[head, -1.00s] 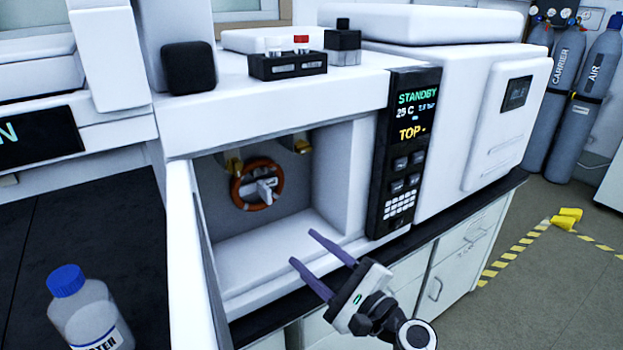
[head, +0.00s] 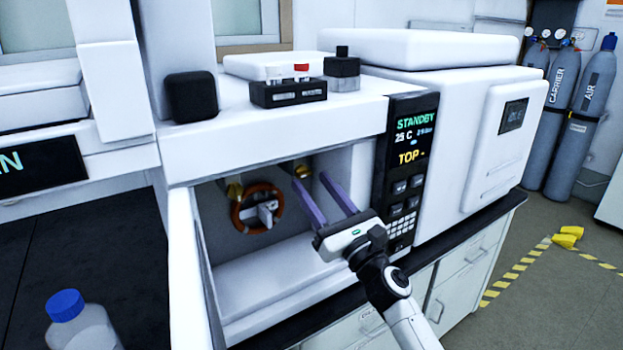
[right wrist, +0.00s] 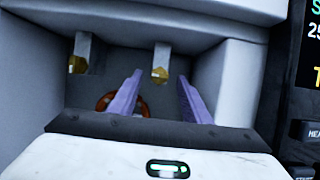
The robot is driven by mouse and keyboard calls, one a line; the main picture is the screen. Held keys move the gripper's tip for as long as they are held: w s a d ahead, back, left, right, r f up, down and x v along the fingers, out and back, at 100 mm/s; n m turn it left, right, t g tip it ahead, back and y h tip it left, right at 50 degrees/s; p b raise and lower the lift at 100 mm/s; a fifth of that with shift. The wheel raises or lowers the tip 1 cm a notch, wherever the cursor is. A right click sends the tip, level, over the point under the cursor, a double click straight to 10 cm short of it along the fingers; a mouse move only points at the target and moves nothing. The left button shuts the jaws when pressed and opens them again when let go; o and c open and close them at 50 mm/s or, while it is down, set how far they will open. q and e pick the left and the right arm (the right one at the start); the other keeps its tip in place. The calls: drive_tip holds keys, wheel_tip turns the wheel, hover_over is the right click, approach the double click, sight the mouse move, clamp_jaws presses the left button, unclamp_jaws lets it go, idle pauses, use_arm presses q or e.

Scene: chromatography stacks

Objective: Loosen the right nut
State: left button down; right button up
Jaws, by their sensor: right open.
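The right nut is a small brass-coloured nut (head: 304,168) under the roof of the open instrument compartment. In the right wrist view this right nut (right wrist: 160,75) shows below a grey post, between my fingers in the picture. The left brass nut (head: 235,190) sits to its left, and it also shows in the right wrist view (right wrist: 77,65). My right gripper (head: 311,180) is open and empty, its two purple fingers pointing into the compartment. The fingertips look close to the right nut, but I cannot tell the gap in depth. My left gripper is not in view.
An orange ring (head: 257,207) with a white fitting hangs at the compartment's back, left of my fingers. A black control panel (head: 406,175) borders the opening on the right. A vial rack (head: 288,92) stands on top. A blue-capped bottle (head: 68,306) stands at front left.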

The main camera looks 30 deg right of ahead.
drive_tip(key=shift+x, duration=0.9)
drive_tip(key=c, duration=1)
drive_tip(key=shift+c, duration=0.2)
